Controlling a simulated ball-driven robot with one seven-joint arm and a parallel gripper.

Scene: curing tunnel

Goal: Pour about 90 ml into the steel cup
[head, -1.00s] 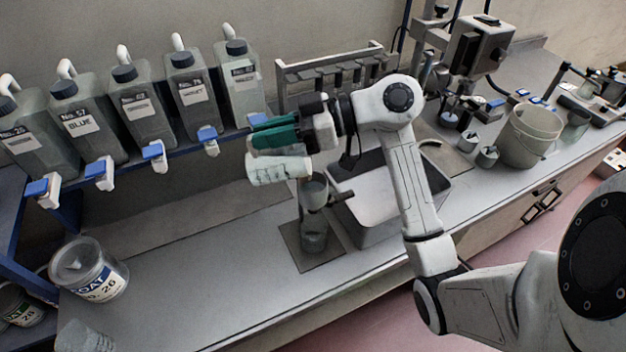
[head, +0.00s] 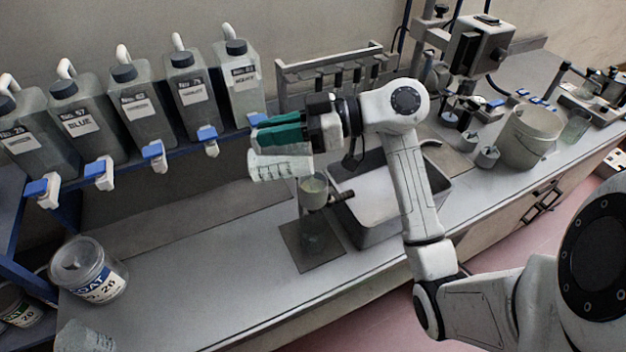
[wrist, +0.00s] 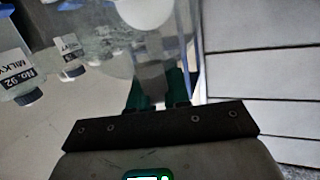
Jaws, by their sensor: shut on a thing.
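My gripper (head: 262,130) has green fingers and is shut on a clear graduated beaker (head: 278,166). The beaker lies nearly on its side below the fingers, its right end close above a small cup. That cup, apparently the steel cup (head: 313,196), sits in a stand and shows a pale yellowish top. I cannot make out a stream or the level left in the beaker. In the wrist view the green fingers (wrist: 157,98) show at the centre, with see-through beaker wall beyond.
Several labelled jugs with blue taps, one marked BLUE (head: 83,125), line the shelf at left. A grey basin (head: 372,238) stands right of the stand. A lidded tub (head: 90,268) is at front left. A bucket (head: 530,135) stands at right. The front-middle bench is clear.

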